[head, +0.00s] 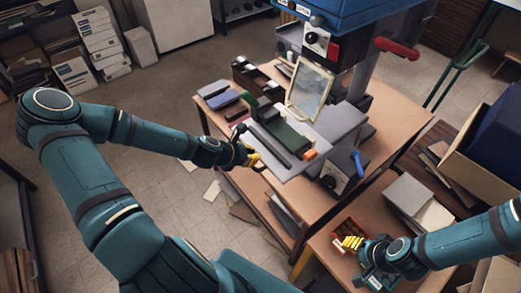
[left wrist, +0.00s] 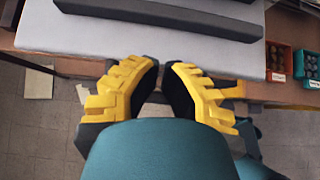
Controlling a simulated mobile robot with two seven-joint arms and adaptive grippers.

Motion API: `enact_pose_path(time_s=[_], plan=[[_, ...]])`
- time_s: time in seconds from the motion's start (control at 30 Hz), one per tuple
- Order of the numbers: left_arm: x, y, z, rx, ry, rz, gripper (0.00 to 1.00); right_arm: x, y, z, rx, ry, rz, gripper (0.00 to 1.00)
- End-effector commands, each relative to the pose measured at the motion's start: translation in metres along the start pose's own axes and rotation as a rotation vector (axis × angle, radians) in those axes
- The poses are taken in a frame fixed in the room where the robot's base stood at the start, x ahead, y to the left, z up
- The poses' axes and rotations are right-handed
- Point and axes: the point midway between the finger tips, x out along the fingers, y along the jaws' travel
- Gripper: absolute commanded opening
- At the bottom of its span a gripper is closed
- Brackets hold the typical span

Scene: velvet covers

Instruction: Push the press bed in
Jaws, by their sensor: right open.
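The press bed (head: 310,136) is a grey plate under the blue press head, bearing a green block (head: 283,130) and a dark bar. Its front edge (left wrist: 140,42) crosses the upper part of the left wrist view. My left gripper (head: 255,158), with yellow fingers, is at the bed's front left edge. In the left wrist view its fingertips (left wrist: 160,66) are nearly together, with nothing seen between them, just short of the edge. Contact cannot be told. My right gripper (head: 366,272) is open beside an orange box of yellow pieces (head: 352,241).
A wooden bench (head: 386,140) carries the press. A hinged framed panel (head: 309,90) stands tilted over the bed. Dark blocks (head: 222,98) lie at the bench's left end. A red handle (head: 397,48) juts out at the upper right. Papers (head: 212,191) lie on the floor.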

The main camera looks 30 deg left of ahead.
Motion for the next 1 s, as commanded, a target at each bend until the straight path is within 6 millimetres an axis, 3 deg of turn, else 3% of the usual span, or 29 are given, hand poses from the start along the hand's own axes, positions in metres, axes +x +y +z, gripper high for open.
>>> enact_pose_path(time_s=[0.3,0.83,1.0], plan=[[0.023,0.000,0.024,0.003,-0.001,-0.001,0.00,-0.001,-0.001,0.000,0.000,0.000,0.000,0.47],[0.029,0.000,0.030,0.003,-0.002,0.000,0.00,-0.001,0.000,0.000,0.000,0.000,0.000,0.47],[0.050,-0.001,0.048,0.005,-0.002,-0.002,0.00,0.000,0.000,0.000,0.000,0.000,0.000,0.47]])
